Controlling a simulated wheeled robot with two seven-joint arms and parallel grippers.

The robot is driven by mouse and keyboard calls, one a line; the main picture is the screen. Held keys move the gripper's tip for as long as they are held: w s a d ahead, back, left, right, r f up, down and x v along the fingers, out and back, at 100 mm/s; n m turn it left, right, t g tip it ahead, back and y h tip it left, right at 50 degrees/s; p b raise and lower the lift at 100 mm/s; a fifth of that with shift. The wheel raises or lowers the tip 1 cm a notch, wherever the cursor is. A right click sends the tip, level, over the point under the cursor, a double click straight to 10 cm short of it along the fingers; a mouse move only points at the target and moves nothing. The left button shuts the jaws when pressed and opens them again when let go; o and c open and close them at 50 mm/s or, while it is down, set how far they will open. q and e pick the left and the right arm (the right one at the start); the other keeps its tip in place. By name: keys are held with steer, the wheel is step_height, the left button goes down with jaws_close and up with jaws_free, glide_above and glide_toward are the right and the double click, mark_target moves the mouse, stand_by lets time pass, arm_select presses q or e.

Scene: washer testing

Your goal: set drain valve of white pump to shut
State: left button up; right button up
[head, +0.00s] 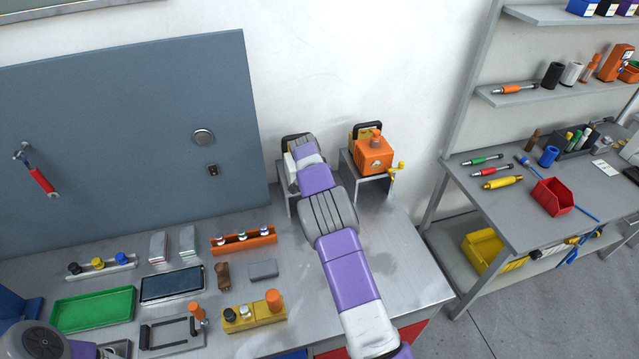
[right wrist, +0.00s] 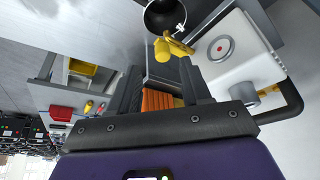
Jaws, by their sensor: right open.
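A yellow valve handle (right wrist: 164,50) sticks out at the pump's side, beside a dark round part (right wrist: 165,14). My right gripper (right wrist: 162,72) is open, its two dark fingers pointing toward the handle. The handle shows just beyond the fingertips and looks apart from them; its exact setting is hard to tell. My left gripper is not in view.
An orange pump (head: 373,155) with its own yellow valve (head: 397,170) stands on a stand just right of my right arm. The bench front holds a green tray (head: 95,310), an orange rack (head: 244,241) and a yellow block (head: 254,314). Bench space right of my arm is clear.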

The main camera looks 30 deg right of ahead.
steer(key=x, duration=0.5)
steer(key=shift+w+a+p, duration=0.1)
steer(key=shift+p, duration=0.2)
steer(key=shift+w, duration=0.1)
steer(key=shift+c, duration=0.3)
jaws_close()
